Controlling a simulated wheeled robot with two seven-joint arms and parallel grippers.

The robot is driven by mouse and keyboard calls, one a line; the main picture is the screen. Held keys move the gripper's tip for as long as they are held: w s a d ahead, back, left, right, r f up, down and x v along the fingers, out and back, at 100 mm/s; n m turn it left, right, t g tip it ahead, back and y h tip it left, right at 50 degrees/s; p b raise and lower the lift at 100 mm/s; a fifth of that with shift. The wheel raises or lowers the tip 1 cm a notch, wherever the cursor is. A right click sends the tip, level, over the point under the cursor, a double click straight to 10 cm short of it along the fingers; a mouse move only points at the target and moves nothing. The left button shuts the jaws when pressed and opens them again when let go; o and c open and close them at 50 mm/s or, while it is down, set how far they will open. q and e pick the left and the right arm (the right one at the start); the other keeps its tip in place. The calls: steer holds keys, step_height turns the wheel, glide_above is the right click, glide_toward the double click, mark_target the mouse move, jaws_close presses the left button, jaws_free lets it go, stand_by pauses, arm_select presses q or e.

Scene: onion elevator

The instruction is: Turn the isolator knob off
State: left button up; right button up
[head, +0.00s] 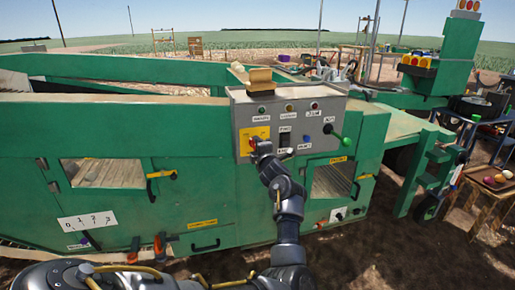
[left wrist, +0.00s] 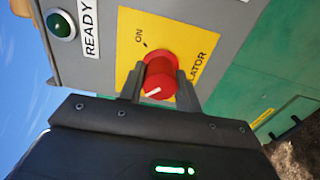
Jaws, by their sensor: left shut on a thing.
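The red isolator knob (left wrist: 162,72) sits on a yellow plate (left wrist: 190,32) in the left wrist view. The plate reads "ON" at upper left and part of "ISOLATOR" at right. A short white line on the knob's face slants toward the lower left of that view, not at the "ON" mark. My left gripper (left wrist: 160,84) has one finger on each side of the knob and is shut on it. In the head view my left gripper (head: 259,150) is at the grey control panel (head: 270,107), covering most of the knob. My right gripper is not in view.
A tan block (head: 260,79) stands on top. Green machine body (head: 205,140) surrounds the panel; a produce table (head: 482,190) is at far right.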

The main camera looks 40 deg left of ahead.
arm_select(q)
steer(key=shift+f, duration=0.1)
steer(key=o, duration=1)
steer(key=shift+c, duration=0.2)
